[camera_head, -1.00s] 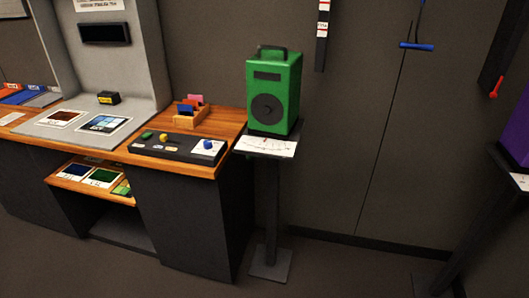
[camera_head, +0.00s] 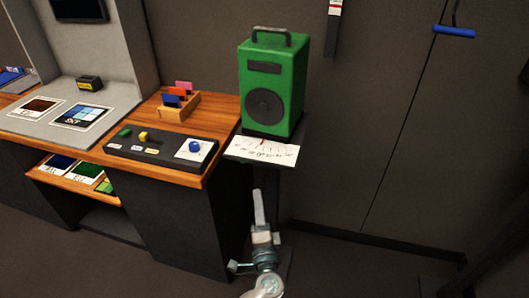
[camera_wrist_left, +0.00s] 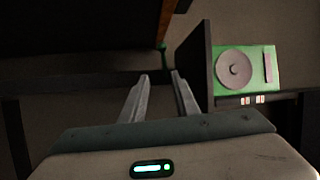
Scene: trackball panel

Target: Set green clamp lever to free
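A small green lever or knob (camera_head: 124,132) sits at the left end of the dark control panel (camera_head: 112,149) on the wooden desk. A yellow knob (camera_head: 143,136) is beside it, and a blue ball (camera_head: 195,147) sits on a white plate at the right end. The lever's exact setting is too small to read. My left gripper (camera_head: 257,192) is below and right of the panel, in front of the stand, touching nothing. In the left wrist view, its fingers (camera_wrist_left: 161,76) are apart and empty. A small green piece (camera_wrist_left: 162,58) shows beyond them; I cannot tell what it is.
A green speaker box (camera_head: 270,90) stands on a pedestal with a white scale card (camera_head: 262,150), close right of the desk. The desk's wooden edge (camera_head: 190,180) lies left of my gripper. A wooden card holder (camera_head: 178,112) stands behind the panel.

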